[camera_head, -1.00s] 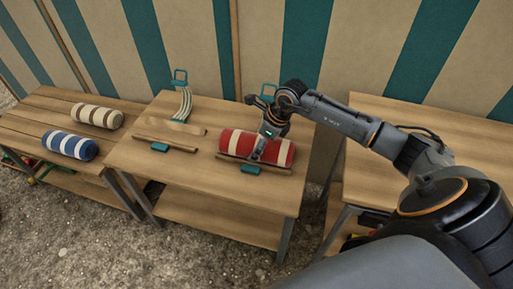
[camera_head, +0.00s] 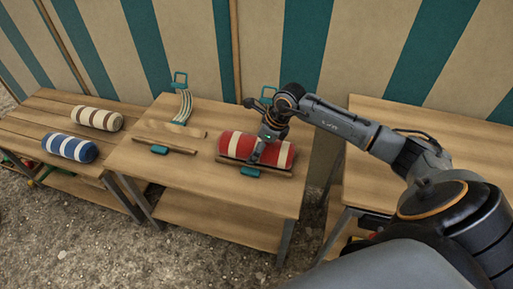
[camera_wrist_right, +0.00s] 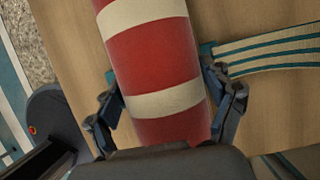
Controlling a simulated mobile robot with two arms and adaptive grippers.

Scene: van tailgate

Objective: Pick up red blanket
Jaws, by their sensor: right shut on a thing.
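The red blanket is a red roll with cream stripes (camera_head: 233,143). It lies on the middle table (camera_head: 230,193), behind a wooden strip near the front edge. My right gripper (camera_head: 257,157) reaches down over it from the right. In the right wrist view the blanket (camera_wrist_right: 153,60) runs between the two fingers of my right gripper (camera_wrist_right: 165,112), which are shut on its sides. I cannot see a clear gap between the blanket and the tabletop. My left gripper is not in view.
A cream-striped roll (camera_head: 97,118) and a blue-striped roll (camera_head: 70,147) lie on the left bench. A striped strap with teal buckle (camera_head: 183,104) and wooden strips (camera_head: 165,143) lie on the middle table. A striped wall stands behind. The right table (camera_head: 440,120) looks mostly bare.

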